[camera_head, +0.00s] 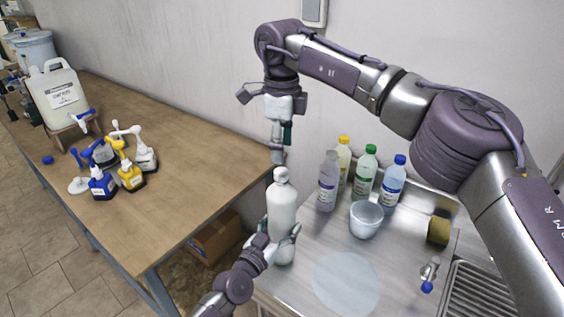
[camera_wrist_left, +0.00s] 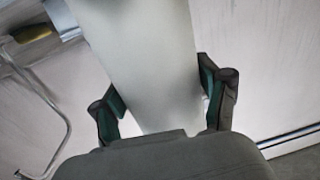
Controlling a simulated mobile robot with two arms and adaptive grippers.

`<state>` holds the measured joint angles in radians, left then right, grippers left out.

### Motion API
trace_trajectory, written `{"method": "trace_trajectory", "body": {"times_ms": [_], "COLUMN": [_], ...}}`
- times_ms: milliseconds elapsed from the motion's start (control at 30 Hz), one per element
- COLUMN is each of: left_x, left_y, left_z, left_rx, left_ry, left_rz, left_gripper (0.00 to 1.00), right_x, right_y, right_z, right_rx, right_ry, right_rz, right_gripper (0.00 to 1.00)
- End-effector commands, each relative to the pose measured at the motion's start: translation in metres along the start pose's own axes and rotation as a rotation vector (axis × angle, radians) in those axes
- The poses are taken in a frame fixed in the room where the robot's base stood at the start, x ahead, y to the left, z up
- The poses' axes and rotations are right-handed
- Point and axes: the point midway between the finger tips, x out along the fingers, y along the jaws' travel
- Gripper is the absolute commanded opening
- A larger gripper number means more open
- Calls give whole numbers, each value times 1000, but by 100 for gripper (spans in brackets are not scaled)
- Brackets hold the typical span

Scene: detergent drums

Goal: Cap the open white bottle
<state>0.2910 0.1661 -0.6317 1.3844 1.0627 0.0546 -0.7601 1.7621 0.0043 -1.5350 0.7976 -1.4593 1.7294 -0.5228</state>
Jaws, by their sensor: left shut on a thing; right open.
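A white bottle (camera_head: 282,212) stands upright at the left edge of the steel counter. My left gripper (camera_head: 283,240) is shut around its lower body. In the left wrist view, the bottle (camera_wrist_left: 152,65) fills the space between the dark fingers with green pads (camera_wrist_left: 165,105). A small whitish top (camera_head: 281,175) shows on the bottle's neck; whether it is a separate cap or the bare neck is too small to tell. My right gripper (camera_head: 279,152) points down just above the bottle's top. It is open, its fingers seen nearly edge-on.
A grey-capped bottle (camera_head: 328,182), yellow-capped (camera_head: 344,160), green-capped (camera_head: 366,170) and blue-capped bottles (camera_head: 392,182) stand right of the white bottle. A wooden table (camera_head: 190,150) at left carries several pump bottles and a white jug (camera_head: 62,95).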

Motion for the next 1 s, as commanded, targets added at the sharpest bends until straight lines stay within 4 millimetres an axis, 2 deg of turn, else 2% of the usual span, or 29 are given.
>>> {"method": "trace_trajectory", "body": {"times_ms": [100,300,667,700,833,1000], "left_x": [0,0,0,0,0,0], "left_y": [0,0,0,0,0,0], "left_z": [0,0,0,0,0,0], "left_rx": [-1,-1,-1,-1,-1,0], "left_ry": [0,0,0,0,0,0], "left_rz": [0,0,-1,-1,0,0], "left_gripper": [0,0,0,76,98,100], "right_x": [-26,-52,-58,-58,-58,-58], "right_y": [-1,0,0,0,-1,-1], "right_z": [0,0,0,0,0,0], "right_rx": [1,1,0,0,0,1], "right_ry": [0,0,1,1,1,1], "right_rz": [-3,-1,1,0,0,0], "right_gripper": [63,63,63,63,63,63]}}
